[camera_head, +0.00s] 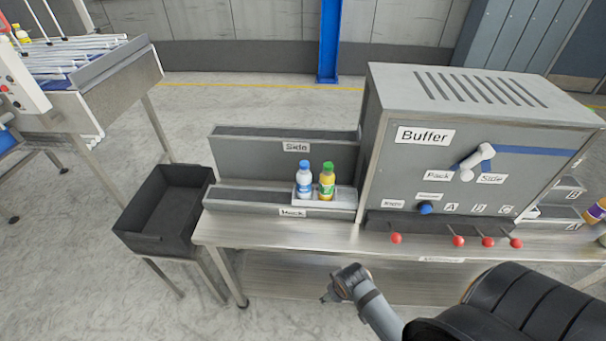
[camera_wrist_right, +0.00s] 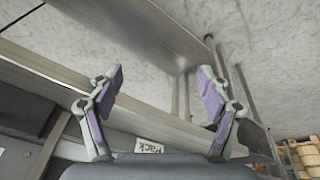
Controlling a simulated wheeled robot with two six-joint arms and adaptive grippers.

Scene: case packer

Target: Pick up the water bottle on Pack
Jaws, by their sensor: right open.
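The water bottle (camera_head: 304,184), clear with a blue cap and blue-white label, stands upright on a small light tray (camera_head: 345,199). The tray sits at the right end of the lower front ledge (camera_head: 247,203), whose front label (camera_head: 292,212) reads Pack. My right gripper (camera_wrist_right: 160,72) is open and empty in the right wrist view, with a Pack label (camera_wrist_right: 149,147) beyond its fingers; no bottle shows there. In the head view my right arm's end is in front of the table, below and right of the bottle. My left gripper is out of view.
A yellow juice bottle (camera_head: 327,184) with a green cap stands close right of the water bottle. The Buffer machine (camera_head: 400,160) rises to the right, with red-knobbed levers (camera_head: 459,241) along its front. A black bin (camera_head: 147,236) stands left. The table front strip is clear.

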